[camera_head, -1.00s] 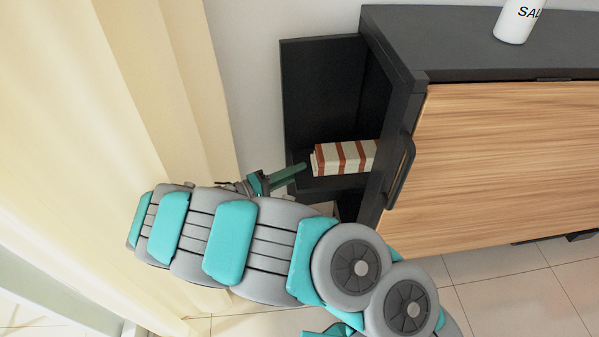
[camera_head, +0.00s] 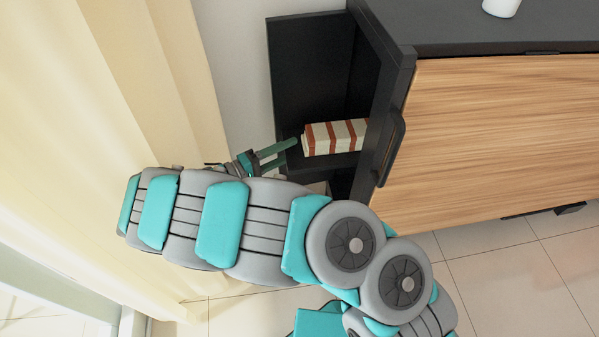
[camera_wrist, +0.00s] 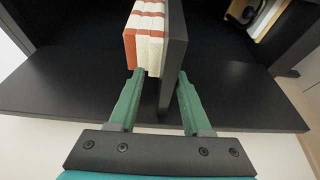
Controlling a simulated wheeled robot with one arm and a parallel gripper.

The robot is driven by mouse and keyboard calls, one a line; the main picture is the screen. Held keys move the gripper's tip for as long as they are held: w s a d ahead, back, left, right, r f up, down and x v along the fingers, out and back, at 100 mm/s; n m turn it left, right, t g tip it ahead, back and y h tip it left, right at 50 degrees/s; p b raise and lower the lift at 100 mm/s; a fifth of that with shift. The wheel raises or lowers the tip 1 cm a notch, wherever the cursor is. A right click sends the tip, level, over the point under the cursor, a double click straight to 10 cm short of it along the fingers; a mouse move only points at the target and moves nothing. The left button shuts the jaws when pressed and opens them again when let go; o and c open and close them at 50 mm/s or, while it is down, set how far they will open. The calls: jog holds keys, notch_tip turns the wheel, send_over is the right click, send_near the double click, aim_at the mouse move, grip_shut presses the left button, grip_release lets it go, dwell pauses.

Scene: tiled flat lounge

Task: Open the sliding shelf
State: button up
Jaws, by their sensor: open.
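The sliding shelf (camera_head: 312,75) is a dark unit that stands out from the left end of the cabinet. A board with red-and-white striped books (camera_head: 335,137) on it crosses its lower part. My gripper (camera_head: 290,151) is open at the left outer edge of that board. In the wrist view, my gripper (camera_wrist: 157,86) has one green finger on each side of the shelf board (camera_wrist: 174,60), with visible gaps beside it. The striped books (camera_wrist: 146,35) are against the board's left face there, close to the left fingertip. Whether a finger touches them I cannot tell.
The cabinet (camera_head: 480,37) has a dark top and a wooden front (camera_head: 500,135) with a dark handle (camera_head: 391,152). A white bottle (camera_head: 500,7) stands on top. A pale curtain (camera_head: 100,130) hangs close on the left. Tiled floor (camera_head: 500,270) is clear in front.

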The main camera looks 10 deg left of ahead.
notch_tip(320, 180, up, 3)
jog(key=shift+f, duration=0.1)
jog(key=s+d, duration=0.3)
jog(key=s, duration=0.4)
jog(key=s+d+r, duration=0.1)
jog(key=s+d, duration=0.3)
jog(key=s, duration=0.3)
jog(key=shift+s+d+r+p, duration=0.15)
jog(key=shift+s+p, duration=0.05)
jog(key=shift+p, duration=0.1)
